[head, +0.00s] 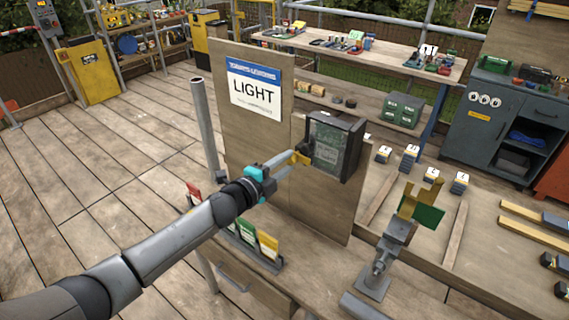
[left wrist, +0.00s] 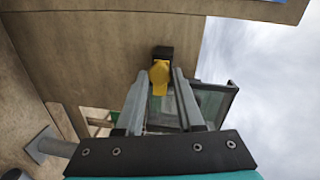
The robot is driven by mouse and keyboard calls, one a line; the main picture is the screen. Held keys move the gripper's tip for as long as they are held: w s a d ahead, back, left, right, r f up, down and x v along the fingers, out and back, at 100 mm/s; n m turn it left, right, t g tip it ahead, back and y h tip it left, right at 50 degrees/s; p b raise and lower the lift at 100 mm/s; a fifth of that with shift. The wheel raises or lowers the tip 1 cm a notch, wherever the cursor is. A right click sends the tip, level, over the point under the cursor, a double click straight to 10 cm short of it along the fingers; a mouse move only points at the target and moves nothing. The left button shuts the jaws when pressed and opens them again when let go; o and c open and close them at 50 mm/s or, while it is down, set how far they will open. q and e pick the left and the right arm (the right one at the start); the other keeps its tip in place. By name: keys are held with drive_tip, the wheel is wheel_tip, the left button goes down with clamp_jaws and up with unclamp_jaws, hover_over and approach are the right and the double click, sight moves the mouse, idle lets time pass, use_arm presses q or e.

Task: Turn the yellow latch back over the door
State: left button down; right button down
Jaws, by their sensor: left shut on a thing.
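A dark box with a greenish, see-through door (head: 333,142) is mounted on the wooden board. The yellow latch (head: 301,157) is at the door's left edge. In the left wrist view the latch (left wrist: 159,74) sits on a dark mount on the board, with its tab pointing down between my fingers. My left gripper (head: 298,161) is shut on the latch, a finger on either side. The door also shows behind the right finger in the left wrist view (left wrist: 215,104); it looks closed in the head view. My right gripper is not in view.
A "LIGHT" sign (head: 254,90) is on the board left of the box. A grey post (head: 204,125) stands beside the board. A stand with a yellow holder and green card (head: 428,215) is at right. Coloured cards (head: 266,244) stand below my left arm.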

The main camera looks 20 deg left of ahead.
use_arm(q)
drive_tip(key=c, duration=0.5)
unclamp_jaws()
drive_tip(key=b+v, duration=0.1)
drive_tip(key=v, duration=1.4)
drive_tip(key=shift+s+r, duration=0.1)
drive_tip(key=shift+s, duration=0.05)
